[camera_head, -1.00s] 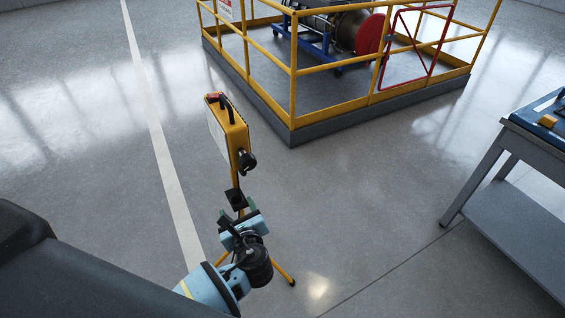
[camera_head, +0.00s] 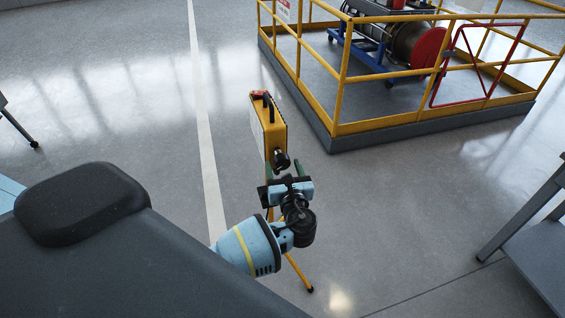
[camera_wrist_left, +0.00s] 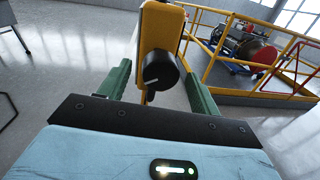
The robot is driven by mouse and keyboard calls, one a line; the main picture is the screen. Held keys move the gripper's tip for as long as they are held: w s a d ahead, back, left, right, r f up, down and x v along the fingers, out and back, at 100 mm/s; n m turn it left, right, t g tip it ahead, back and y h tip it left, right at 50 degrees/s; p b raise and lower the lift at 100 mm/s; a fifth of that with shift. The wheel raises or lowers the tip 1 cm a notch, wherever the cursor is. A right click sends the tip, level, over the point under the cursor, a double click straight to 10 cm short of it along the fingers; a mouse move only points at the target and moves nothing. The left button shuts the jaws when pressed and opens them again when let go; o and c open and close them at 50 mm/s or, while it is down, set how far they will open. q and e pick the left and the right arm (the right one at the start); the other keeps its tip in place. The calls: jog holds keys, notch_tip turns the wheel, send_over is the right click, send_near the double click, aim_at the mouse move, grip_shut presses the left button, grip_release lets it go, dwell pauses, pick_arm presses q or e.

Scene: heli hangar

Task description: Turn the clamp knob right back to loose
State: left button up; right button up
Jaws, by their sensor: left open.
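The black clamp knob (camera_head: 281,160) sits on the side of a yellow case (camera_head: 269,127) that stands on a yellow tripod (camera_head: 297,271). In the left wrist view the fingers (camera_wrist_left: 158,84) stand apart to the left and right of the knob, with gaps on both sides. My right gripper is not in view.
A yellow railing (camera_head: 340,90) on a grey plinth encloses a blue-framed machine at the back right. A grey workbench (camera_head: 535,235) stands at the right edge. The floor around the tripod is clear.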

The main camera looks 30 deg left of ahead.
pick_arm(q)
jog(key=shift+x, duration=1.25)
jog(key=c, duration=0.9)
jog(key=shift+c, duration=0.2)
